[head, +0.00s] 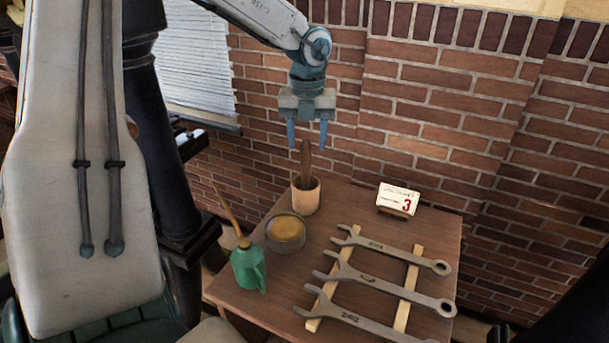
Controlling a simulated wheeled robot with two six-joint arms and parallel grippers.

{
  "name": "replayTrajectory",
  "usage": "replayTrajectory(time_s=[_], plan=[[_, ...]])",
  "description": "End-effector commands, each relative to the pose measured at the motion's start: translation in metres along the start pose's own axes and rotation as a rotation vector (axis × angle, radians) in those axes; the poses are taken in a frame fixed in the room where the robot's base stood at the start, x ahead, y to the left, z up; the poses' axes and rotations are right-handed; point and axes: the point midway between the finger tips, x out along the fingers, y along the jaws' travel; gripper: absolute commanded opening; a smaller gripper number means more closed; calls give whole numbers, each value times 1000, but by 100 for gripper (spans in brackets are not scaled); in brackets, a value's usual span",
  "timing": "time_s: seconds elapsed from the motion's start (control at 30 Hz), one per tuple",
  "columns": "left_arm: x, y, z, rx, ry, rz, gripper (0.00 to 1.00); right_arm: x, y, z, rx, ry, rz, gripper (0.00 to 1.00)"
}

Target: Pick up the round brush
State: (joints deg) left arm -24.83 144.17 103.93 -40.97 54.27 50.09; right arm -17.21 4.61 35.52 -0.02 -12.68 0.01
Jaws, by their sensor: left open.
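What I take to be the round brush (306,160) stands upright in a light tan cup (305,197) near the table's back edge. Only its brown handle shows; its lower end is hidden inside the cup. My left gripper (306,145) points down directly above the cup, with its two blue fingers apart. In the picture, the handle's top lies between and just below the fingertips. I cannot tell whether the fingers touch it. My right gripper is not in view.
On the wooden table (437,227) are a round dish (286,232), a green oil can (248,268) with a long spout, a number card (398,199), and three wrenches (385,282) across two wooden strips. A brick wall (440,110) rises close behind.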

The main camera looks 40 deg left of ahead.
Motion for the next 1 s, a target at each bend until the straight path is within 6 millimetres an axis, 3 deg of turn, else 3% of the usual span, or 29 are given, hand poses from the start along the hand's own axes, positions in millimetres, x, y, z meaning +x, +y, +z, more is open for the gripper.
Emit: replayTrajectory(time_s=[0.27, 0.43, 0.7, 0.73, 0.97, 1.0], plan=[[28, 3, 2, -1, 4, 1, 50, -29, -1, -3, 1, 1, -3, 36], [47, 3, 2, -1, 2, 0, 50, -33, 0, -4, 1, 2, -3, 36], [51, 3, 2, 0, 0, -2, 50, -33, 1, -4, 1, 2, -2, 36], [51, 3, 2, -1, 0, -2, 48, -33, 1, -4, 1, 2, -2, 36], [51, 3, 2, -1, 0, -2, 2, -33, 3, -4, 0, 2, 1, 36], [51, 3, 2, -1, 0, -2, 1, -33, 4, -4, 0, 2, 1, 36]])
